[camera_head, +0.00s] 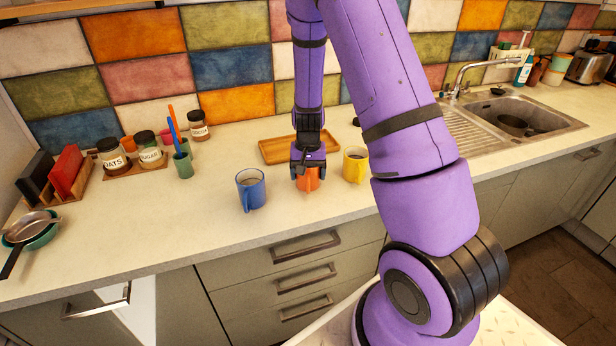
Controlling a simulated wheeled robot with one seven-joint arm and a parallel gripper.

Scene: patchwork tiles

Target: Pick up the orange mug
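The orange mug (308,182) stands on the light counter between a blue mug and a yellow mug. My gripper (307,170) points down right over it, and its fingers overlap the mug's upper part in this view. The gripper hides the mug's rim, and I cannot tell whether the fingers are spread around the mug or closed on it. The mug appears upright and at counter level.
The blue mug (251,190) stands close on the left and the yellow mug (355,165) close on the right. A wooden tray (273,152) lies behind. A green cup (183,165) with utensils and jars (112,156) stand further left.

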